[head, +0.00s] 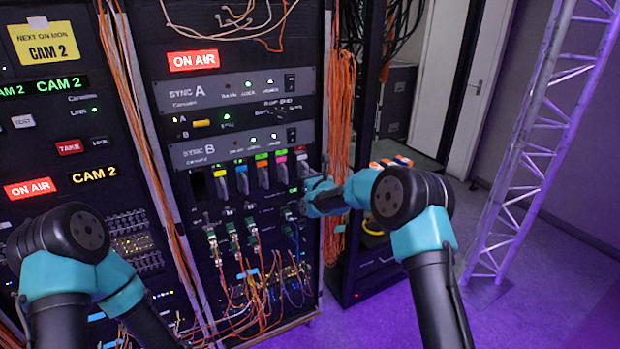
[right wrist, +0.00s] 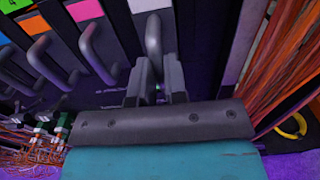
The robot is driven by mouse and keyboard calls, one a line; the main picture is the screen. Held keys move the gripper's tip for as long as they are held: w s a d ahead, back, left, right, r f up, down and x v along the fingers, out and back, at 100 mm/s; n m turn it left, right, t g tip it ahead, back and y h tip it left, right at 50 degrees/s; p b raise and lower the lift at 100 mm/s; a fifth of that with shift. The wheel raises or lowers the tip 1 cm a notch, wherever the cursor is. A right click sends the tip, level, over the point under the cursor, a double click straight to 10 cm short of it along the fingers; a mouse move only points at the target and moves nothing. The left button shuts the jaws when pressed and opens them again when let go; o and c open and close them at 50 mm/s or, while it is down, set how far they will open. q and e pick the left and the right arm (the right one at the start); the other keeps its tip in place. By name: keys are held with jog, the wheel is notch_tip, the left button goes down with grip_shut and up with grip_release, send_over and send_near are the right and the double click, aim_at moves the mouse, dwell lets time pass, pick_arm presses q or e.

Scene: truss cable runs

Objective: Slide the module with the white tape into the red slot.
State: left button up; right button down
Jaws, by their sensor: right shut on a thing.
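The module with the white tape (right wrist: 168,22) sits in the row of modules at its right end. Its white tape also shows in the head view (head: 300,149). My right gripper (right wrist: 160,72) is shut on this module's grey handle, with one finger on each side. In the head view my right gripper (head: 307,186) is at the right end of the row, small and partly merged with the dark rack. My left gripper is out of view; only the left arm shows.
Modules with pink (right wrist: 85,10) and orange (right wrist: 14,5) tape, with similar handles, stand close on the left. Orange cables (head: 340,130) hang along the rack's right side. Green connectors (head: 233,238) and loose wires are below the row.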

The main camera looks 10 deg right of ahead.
jog(key=shift+x, duration=1)
jog(key=shift+w+r, duration=0.1)
jog(key=shift+w, duration=0.05)
jog(key=c, duration=1.1)
grip_release()
jog(key=shift+a, duration=0.1)
jog(key=v, duration=1.7)
jog(key=shift+s, duration=0.2)
